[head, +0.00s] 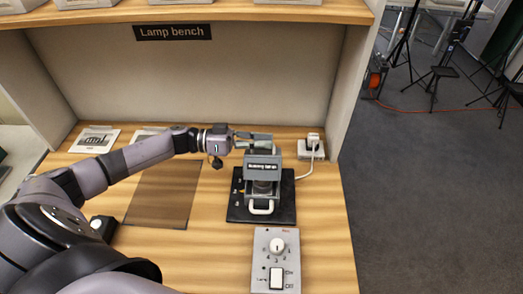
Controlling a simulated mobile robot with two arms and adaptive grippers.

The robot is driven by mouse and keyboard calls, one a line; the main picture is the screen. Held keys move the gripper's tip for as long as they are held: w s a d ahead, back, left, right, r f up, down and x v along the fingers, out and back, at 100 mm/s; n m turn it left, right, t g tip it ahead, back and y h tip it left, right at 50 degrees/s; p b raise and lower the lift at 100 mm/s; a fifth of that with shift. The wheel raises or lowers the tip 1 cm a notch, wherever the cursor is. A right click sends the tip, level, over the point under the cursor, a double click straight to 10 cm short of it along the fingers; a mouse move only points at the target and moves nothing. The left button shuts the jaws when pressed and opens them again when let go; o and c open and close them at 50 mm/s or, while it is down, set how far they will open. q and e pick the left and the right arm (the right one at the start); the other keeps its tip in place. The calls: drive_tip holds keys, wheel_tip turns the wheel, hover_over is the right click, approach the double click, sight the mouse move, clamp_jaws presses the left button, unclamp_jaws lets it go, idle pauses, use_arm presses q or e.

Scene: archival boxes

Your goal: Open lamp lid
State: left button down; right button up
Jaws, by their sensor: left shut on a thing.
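The lamp stands on a black base (286,212) on the wooden bench. Its grey lid (263,161) carries a dark label with small white text and looks raised and tilted above the lamp body. A white loop handle (261,208) shows at the front of the lamp. My left gripper (262,139) reaches in from the left and is shut at the lid's upper back edge. The exact contact between fingers and lid is partly hidden. My right gripper is out of view.
A control box (262,262) with a knob and a switch sits in front of the lamp. A socket (312,148) with a plug and white cable is behind right. A brown mat (160,195) and printed sheets (95,139) lie left. Side walls and a shelf enclose the bench.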

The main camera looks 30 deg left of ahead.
use_arm(q)
drive_tip(key=w+a+f+n+b, duration=0.3)
drive_tip(key=w+n+b, duration=0.1)
drive_tip(key=w+b, duration=0.1)
drive_tip(key=w+a+f+n+b, duration=0.2)
drive_tip(key=w+f+n+b, duration=0.2)
drive_tip(key=w, duration=0.3)
drive_tip(key=shift+a+f+n+b, duration=0.2)
drive_tip(key=shift+a+n+b, duration=0.2)
drive_tip(key=shift+n, duration=0.1)
idle(0.3)
drive_tip(key=c, duration=2)
unclamp_jaws()
drive_tip(key=shift+c, duration=0.2)
drive_tip(key=shift+o, duration=1.3)
drive_tip(key=shift+a+f, duration=0.1)
drive_tip(key=shift+a, duration=0.1)
drive_tip(key=shift+o, duration=0.3)
drive_tip(key=v, duration=1.1)
drive_tip(key=shift+s+a+r, duration=0.15)
drive_tip(key=shift+a+r, duration=0.1)
drive_tip(key=shift+a, duration=0.1)
